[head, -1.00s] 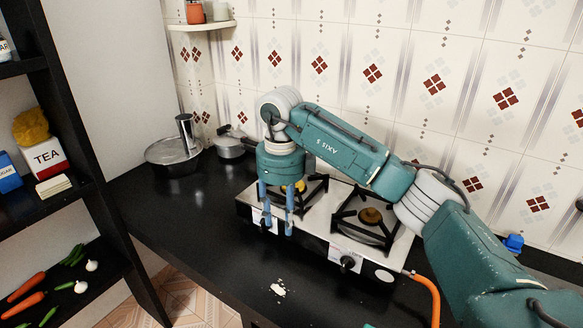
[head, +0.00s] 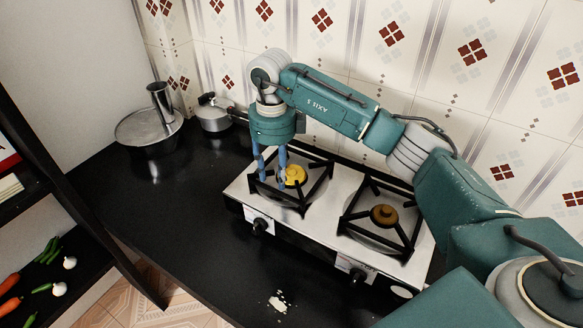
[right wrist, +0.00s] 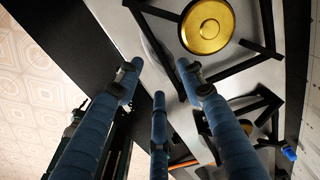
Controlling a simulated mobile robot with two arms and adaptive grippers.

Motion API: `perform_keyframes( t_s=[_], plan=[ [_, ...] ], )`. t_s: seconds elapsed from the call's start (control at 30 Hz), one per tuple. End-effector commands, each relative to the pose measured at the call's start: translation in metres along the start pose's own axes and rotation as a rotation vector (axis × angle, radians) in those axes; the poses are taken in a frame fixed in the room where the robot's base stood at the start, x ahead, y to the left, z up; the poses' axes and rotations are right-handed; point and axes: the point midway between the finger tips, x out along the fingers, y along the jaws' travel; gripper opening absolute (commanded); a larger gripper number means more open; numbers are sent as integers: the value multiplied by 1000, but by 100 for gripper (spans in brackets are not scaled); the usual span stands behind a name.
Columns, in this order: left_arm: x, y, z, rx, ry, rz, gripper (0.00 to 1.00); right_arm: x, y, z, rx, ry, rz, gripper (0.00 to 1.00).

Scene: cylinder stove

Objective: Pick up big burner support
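Two black burner supports sit on the stove (head: 330,214). The left support (head: 318,190) stands around a yellow burner (head: 294,175). The right support (head: 399,242) stands around a brown burner (head: 384,215). They look alike in size, so I cannot tell which is the big one. My right gripper (head: 271,184) has blue fingers pointing down at the left part of the left support; contact is unclear. In the right wrist view, the fingers of this gripper (right wrist: 158,78) are spread and empty, with a yellow burner (right wrist: 206,26) and black bars beyond. My left gripper is not in view.
A lidded pan (head: 148,130) and a small pot (head: 214,113) stand at the back left of the black counter (head: 190,215). White crumbs (head: 278,301) lie in front of the stove. The tiled wall (head: 330,55) is close behind. The counter left of the stove is clear.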

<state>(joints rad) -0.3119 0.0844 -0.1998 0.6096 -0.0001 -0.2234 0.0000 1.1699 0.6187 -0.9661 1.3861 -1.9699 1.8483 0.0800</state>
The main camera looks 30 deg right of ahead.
Motion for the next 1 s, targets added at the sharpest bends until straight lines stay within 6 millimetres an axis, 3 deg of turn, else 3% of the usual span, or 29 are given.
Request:
perform_keyframes(
  t_s=[0.23, 0.43, 0.77, 0.8, 1.0],
  plan=[
    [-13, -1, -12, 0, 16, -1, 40, 18, 1, 2, 0, 3, 2, 39],
    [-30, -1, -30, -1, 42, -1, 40, 49, 2, 6, 1, 2, 2, 39],
    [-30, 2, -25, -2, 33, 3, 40, 62, 1, 6, 0, -1, -1, 39],
    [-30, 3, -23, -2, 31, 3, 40, 62, 1, 6, 0, -1, -1, 37],
    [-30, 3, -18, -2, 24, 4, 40, 62, 1, 6, 0, -1, -1, 0]
  ],
)
